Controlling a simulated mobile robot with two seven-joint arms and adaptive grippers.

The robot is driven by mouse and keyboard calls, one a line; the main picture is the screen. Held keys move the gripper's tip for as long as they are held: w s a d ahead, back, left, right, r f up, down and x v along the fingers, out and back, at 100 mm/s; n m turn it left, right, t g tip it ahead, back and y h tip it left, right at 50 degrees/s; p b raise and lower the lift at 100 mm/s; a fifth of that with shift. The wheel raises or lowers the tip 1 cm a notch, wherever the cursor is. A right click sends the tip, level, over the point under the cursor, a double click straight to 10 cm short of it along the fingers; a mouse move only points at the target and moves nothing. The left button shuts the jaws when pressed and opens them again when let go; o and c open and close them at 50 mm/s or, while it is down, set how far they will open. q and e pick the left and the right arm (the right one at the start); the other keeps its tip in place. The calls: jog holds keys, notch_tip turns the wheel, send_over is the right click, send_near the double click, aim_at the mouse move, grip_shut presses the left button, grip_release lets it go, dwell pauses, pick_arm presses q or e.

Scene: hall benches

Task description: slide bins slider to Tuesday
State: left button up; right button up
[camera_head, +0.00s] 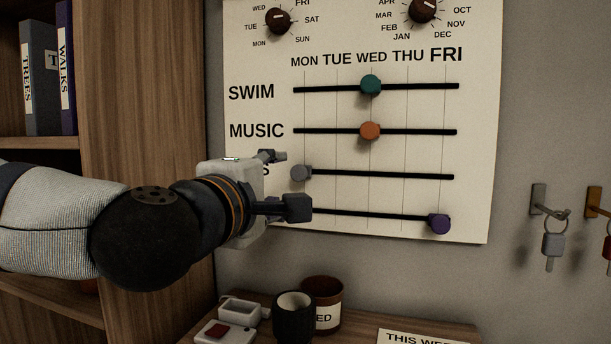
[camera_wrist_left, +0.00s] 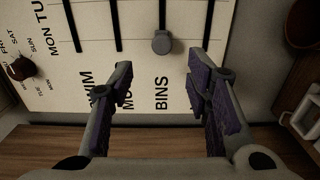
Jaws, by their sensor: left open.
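The bins slider is a grey round knob (camera_head: 300,173) at the left end of the third slot on the white wall board (camera_head: 470,200), in the MON column. In the left wrist view the knob (camera_wrist_left: 162,42) sits beyond the fingertips, roughly in line with the gap between them, beside the BINS label (camera_wrist_left: 161,94). TUE is the column just right of MON in the head view. My left gripper (camera_head: 285,182) is open and empty in front of the board's left side, hiding most of the BINS label and the lowest label in the head view. My right gripper is out of view.
The teal swim knob (camera_head: 370,85) and orange music knob (camera_head: 370,131) stand at WED. A purple knob (camera_head: 439,224) stands at FRI. A wooden shelf (camera_head: 150,70) is at left. Mugs (camera_head: 293,318) stand below; keys (camera_head: 553,243) hang right.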

aim_at(298, 173)
pick_arm(q)
jog(key=x, duration=1)
jog(key=shift+w+d+f+b, duration=0.1)
jog(key=shift+w+f+b, duration=0.05)
jog(key=shift+w+b, duration=0.15)
grip_shut()
